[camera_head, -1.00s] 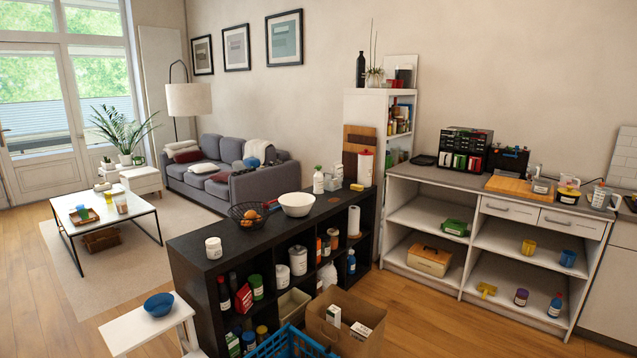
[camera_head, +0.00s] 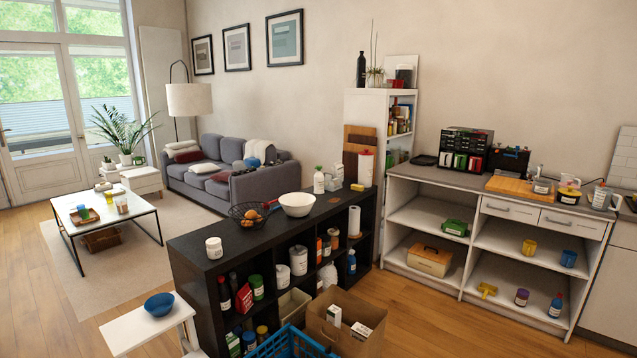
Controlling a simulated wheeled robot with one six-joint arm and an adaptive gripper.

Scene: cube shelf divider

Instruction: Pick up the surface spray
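No label can be read, so I cannot tell which bottle is the surface spray. A blue bottle (camera_head: 351,263) stands in a right-hand compartment of that shelf. Another blue bottle with a red top (camera_head: 555,305) stands on the bottom board of the white shelf unit at right. My gripper is not in view.
A cardboard box (camera_head: 345,312) and a blue crate (camera_head: 290,340) stand on the floor before the black shelf. A white stool (camera_head: 140,325) with a blue bowl (camera_head: 159,304) stands at left. Wooden floor (camera_head: 440,325) is free before the white shelf unit (camera_head: 490,292).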

